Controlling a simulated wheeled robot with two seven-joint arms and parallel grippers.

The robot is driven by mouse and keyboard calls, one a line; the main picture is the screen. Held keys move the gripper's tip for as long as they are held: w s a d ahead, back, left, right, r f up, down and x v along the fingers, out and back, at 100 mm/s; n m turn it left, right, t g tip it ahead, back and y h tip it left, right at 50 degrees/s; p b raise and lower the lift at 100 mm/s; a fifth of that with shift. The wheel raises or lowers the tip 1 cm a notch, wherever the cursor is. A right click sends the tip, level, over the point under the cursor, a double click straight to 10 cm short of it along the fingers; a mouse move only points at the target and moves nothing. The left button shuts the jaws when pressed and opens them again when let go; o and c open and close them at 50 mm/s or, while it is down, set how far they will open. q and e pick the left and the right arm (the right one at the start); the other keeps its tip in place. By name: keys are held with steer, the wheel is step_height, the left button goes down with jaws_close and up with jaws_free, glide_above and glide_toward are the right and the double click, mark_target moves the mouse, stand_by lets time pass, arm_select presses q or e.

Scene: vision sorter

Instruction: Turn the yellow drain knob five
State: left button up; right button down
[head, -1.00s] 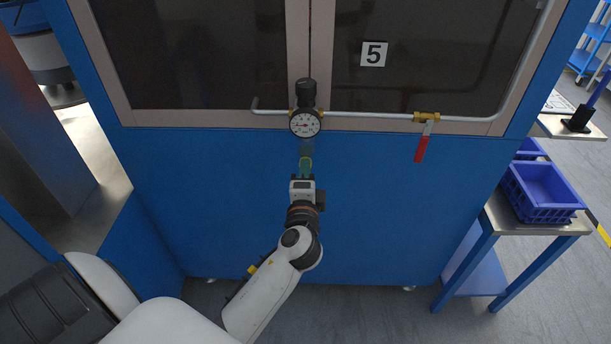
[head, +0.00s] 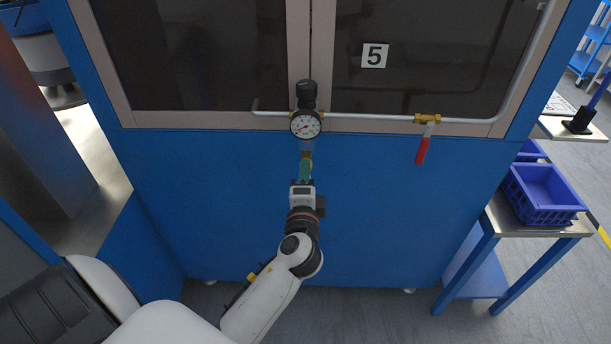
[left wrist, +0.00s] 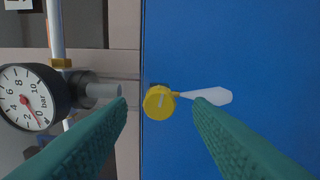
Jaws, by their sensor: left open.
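The yellow drain knob (left wrist: 158,102) is a small round cap with a mark on its face, at the middle of the left wrist view. A pale pointed piece (left wrist: 208,96) sticks out from it to the right. In the head view the knob (head: 309,162) is small and partly covered by my gripper. My left gripper (head: 305,171) is open, its two teal fingers on either side of the knob, with visible gaps in the left wrist view. A round gauge (head: 305,125) sits above the knob; in the left wrist view the gauge (left wrist: 30,98) has its red needle near 0. My right gripper is out of view.
A thin pipe (head: 365,116) runs along the blue cabinet (head: 220,200) to a brass valve with a red lever (head: 423,148). Blue bins (head: 545,192) stand on a side table at right.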

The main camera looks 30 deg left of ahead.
arm_select(q)
steer(key=b+v, duration=0.2)
steer(key=v, duration=0.9)
steer(key=w+d+f+m+g+h+p, duration=0.1)
steer(key=d+f+h, duration=0.1)
steer(key=f, duration=0.6)
steer(key=w+d+f+g+h, duration=0.1)
steer(key=d+f+h, duration=0.2)
steer(key=f, duration=0.6)
steer(key=s+d+f+n+g+h+p, duration=0.1)
steer(key=s+f+g+h, duration=0.15)
steer(key=f, duration=0.65)
steer(key=s+d+f+g+h+p, duration=0.15)
steer(key=s+f, duration=0.25)
steer(key=f, duration=0.4)
steer(key=s+a+f+n+g, duration=0.2)
steer(key=s+f, duration=0.4)
steer(key=s, duration=0.3)
steer(key=s+a+f+n+g+p, duration=0.1)
steer(key=s+a+f+n+g, duration=0.1)
steer(key=s+f, duration=0.5)
steer(key=s+a+f+n+g, duration=0.2)
steer(key=s+f+n+g, duration=0.2)
steer(key=s, duration=0.8)
step_height(320, 180, down, 2)
steer(key=shift+s+f+n+h+p, duration=0.15)
steer(key=shift+s+n+h+p, duration=0.15)
steer(key=shift+s+n, duration=0.1)
